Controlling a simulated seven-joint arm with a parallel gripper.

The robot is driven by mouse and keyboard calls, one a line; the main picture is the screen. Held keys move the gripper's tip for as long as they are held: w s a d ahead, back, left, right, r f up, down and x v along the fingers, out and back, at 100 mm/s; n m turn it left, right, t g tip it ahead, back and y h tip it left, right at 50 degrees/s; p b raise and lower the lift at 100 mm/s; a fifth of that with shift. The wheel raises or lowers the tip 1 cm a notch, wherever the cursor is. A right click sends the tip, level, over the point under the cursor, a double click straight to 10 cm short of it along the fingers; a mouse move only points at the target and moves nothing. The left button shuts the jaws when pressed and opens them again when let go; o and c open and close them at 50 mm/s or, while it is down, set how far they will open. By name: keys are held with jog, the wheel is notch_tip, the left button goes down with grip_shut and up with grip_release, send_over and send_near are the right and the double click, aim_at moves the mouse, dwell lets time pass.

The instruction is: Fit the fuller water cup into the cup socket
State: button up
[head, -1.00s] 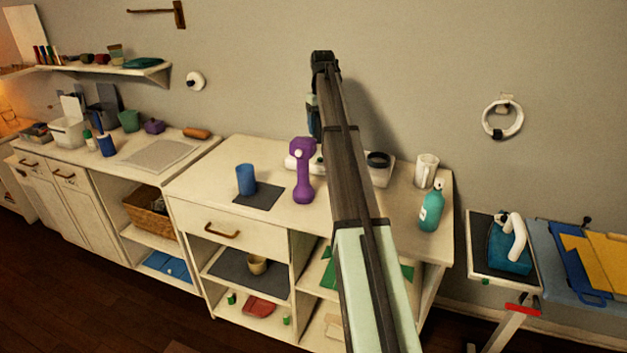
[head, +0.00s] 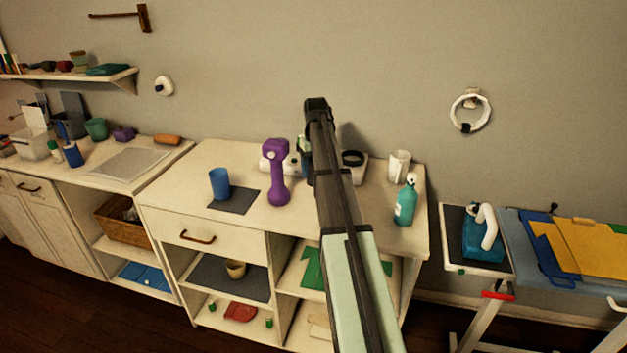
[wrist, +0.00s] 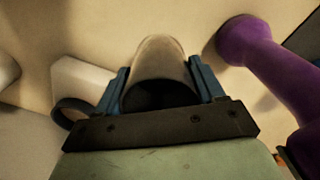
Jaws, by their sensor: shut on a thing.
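My gripper (wrist: 159,72) is shut on a pale beige cup (wrist: 160,55), with a blue finger on each side of it. The cup's dark opening faces the wrist camera; its water level cannot be made out. In the head view my arm hides the held cup and most of the gripper. A black ring on a white base, seemingly the cup socket (head: 353,157), lies just right of my arm on the counter. In the wrist view a dark ring (wrist: 70,112) shows left of the gripper.
A white mug (head: 399,165) and a teal bottle (head: 405,202) stand at the counter's right end. The counter (head: 180,185) has bare space at its left and front.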

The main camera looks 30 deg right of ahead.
jog(key=shift+f, duration=2.3)
jog(key=o, duration=1.1)
jog(key=shift+f, duration=0.15)
jog(key=shift+o, duration=0.2)
notch_tip(320, 180, up, 12)
